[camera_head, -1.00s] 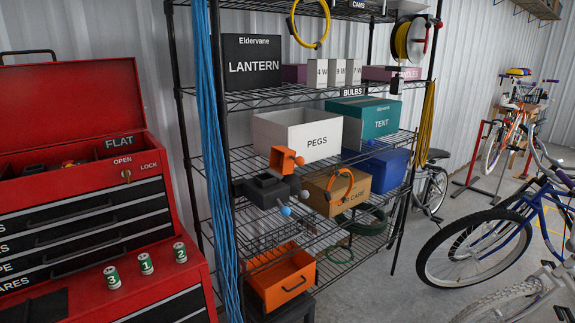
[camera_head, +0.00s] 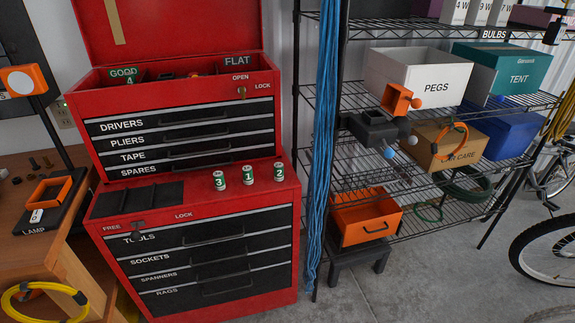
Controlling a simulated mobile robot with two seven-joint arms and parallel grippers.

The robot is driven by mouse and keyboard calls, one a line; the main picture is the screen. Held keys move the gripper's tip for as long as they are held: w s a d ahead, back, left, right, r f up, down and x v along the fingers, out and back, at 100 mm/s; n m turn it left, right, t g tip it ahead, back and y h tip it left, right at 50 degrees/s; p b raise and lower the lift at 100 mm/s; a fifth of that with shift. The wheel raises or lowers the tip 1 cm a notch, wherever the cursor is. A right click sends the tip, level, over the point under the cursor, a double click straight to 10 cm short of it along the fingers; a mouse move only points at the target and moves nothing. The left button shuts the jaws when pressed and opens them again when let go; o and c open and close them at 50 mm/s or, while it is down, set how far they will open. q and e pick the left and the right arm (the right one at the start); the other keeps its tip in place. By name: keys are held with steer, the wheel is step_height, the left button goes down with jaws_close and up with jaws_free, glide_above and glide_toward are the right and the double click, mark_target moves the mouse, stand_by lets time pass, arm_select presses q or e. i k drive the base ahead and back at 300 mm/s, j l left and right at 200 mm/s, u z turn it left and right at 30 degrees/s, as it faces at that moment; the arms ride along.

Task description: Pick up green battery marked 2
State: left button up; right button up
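The green battery marked 2 (camera_head: 279,171) stands upright on the red top ledge of the lower tool chest (camera_head: 200,201), at its right end. It is the rightmost of three similar green batteries with pale ends. The battery marked 1 (camera_head: 247,175) stands to its left, and the battery marked 3 (camera_head: 219,178) is farther left. The three stand apart from one another, with nothing in front of them. Neither of my grippers shows in the head view.
The upper tool chest (camera_head: 180,122) stands behind the batteries with its lid open. A wooden bench (camera_head: 20,220) is at left.

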mark_target(279, 167)
steer(key=i+l, duration=0.2)
steer(key=i, duration=0.15)
steer(key=i+l, duration=0.25)
steer(key=i+u, duration=0.1)
steer(key=u, duration=0.3)
steer(key=i+l+u, duration=0.1)
steer(key=u, duration=0.3)
steer(key=i+l+u, duration=0.1)
steer(key=u, duration=0.25)
